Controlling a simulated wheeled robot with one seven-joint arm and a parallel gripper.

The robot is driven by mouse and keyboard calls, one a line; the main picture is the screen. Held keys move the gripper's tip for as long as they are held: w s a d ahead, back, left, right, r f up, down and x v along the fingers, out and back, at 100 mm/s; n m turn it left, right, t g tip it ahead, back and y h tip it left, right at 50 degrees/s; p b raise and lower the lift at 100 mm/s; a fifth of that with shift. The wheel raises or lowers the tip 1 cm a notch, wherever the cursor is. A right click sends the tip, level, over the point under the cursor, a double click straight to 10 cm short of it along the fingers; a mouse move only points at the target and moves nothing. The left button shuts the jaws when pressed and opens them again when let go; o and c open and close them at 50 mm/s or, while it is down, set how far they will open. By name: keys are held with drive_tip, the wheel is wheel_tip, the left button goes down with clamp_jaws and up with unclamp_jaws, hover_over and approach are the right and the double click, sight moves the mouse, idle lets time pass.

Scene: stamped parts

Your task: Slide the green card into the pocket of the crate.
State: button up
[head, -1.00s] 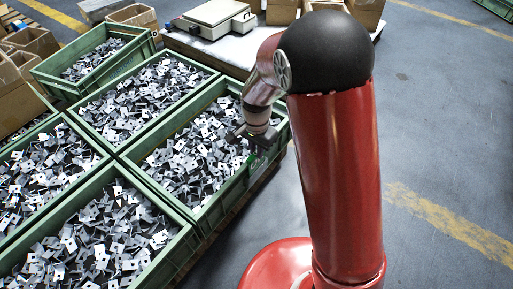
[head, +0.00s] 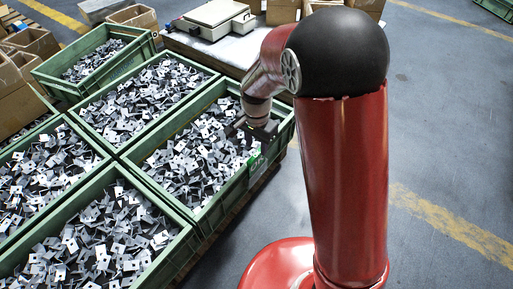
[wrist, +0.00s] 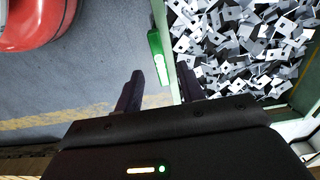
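The green card (wrist: 156,44) is upright at the outer face of the crate's side wall in the wrist view, beyond my fingertips. In the head view the card (head: 254,154) is a small green patch at the right wall of the crate (head: 222,190). The pocket is too small and partly hidden, so I cannot tell how far the card is inside it. My gripper (wrist: 160,70) is open, its two dark fingers apart on either side of the card's near end, apparently not touching it. It also shows above the crate wall in the head view (head: 250,135).
The crate is full of loose stamped metal parts (wrist: 245,45). More green crates (head: 110,190) of parts stand to the left. A white-topped table with a scale (head: 215,18) is behind. Clear grey floor (head: 440,130) lies to the right.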

drive_tip(key=shift+r+p, duration=0.3)
drive_tip(key=shift+r, duration=1.7)
drive_tip(key=s+d+r+n+t+p, duration=0.2)
drive_tip(key=s+d+r+p, duration=0.1)
drive_tip(key=s+r, duration=0.3)
drive_tip(key=s+d+r+n+t+p, duration=0.1)
drive_tip(key=s+d+r+n+p, duration=0.2)
drive_tip(key=s+d+r, duration=0.3)
drive_tip(key=s+d+r+n+t+p, duration=0.2)
drive_tip(key=s+r, duration=0.6)
drive_tip(key=r, duration=0.6)
drive_tip(key=d+p, duration=0.1)
drive_tip(key=d, duration=0.1)
drive_tip(key=shift+d+r+n+t, duration=0.2)
drive_tip(key=shift+d+n+t, duration=0.1)
drive_tip(key=shift+d, duration=0.1)
drive_tip(key=shift+s, duration=0.1)
